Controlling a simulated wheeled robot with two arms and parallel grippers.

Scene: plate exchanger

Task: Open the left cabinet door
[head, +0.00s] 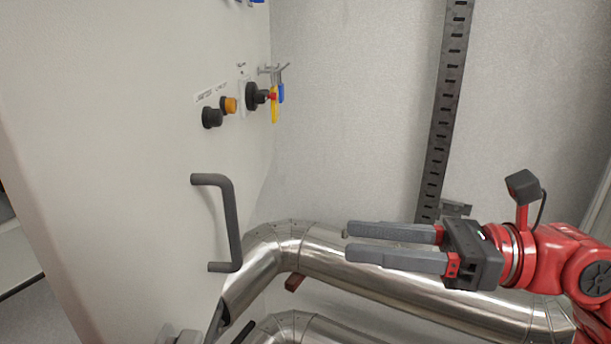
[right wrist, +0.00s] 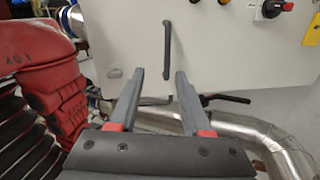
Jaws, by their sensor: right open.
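The pale cabinet door (head: 110,150) fills the left of the head view and looks closed. Its dark grey bar handle (head: 233,225) stands upright and sticks out from the panel. My right gripper (head: 347,242) is open and empty, to the right of the handle and apart from it, with its fingers pointing left. In the right wrist view, the handle (right wrist: 168,55) shows beyond and between the two open fingertips (right wrist: 160,72), and the door panel (right wrist: 120,40) lies behind it. My left gripper is out of view.
Shiny metal pipes (head: 380,279) run below and behind my right gripper. Black knobs (head: 212,117), an orange button (head: 230,105) and a switch with hanging tags (head: 274,104) sit above the handle. A slotted rail (head: 446,110) stands on the wall. Space between gripper and handle looks clear.

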